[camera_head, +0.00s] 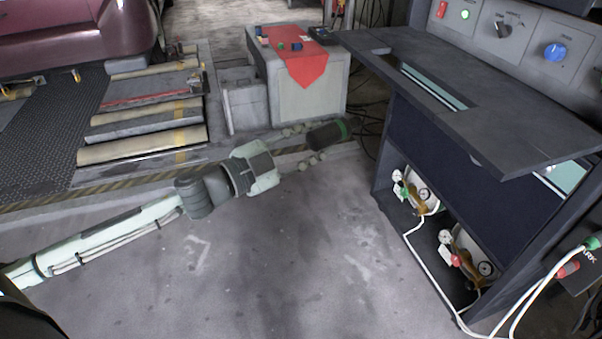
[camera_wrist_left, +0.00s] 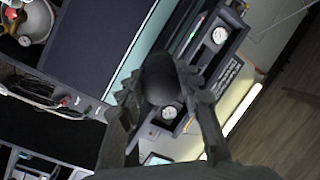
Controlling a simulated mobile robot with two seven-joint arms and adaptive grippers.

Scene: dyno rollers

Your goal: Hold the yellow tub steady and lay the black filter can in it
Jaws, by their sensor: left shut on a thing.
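The black filter can (camera_head: 330,133), a dark cylinder with a green band near its far end, is held in my left gripper (camera_head: 312,145). My left arm reaches in from the left, with the can in the air above the grey floor. In the left wrist view the can (camera_wrist_left: 161,78) sits dark and end-on between the two fingers of my left gripper (camera_wrist_left: 162,95), which are shut on it. The yellow tub does not show in either view. My right gripper is out of view.
A grey cabinet with a red cloth (camera_head: 302,66) stands behind the can. A dark bench (camera_head: 480,95) with knobs and gauges fills the right, white hoses in front. Rollers (camera_head: 145,145) and a maroon car (camera_head: 75,28) are at left. The middle floor is clear.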

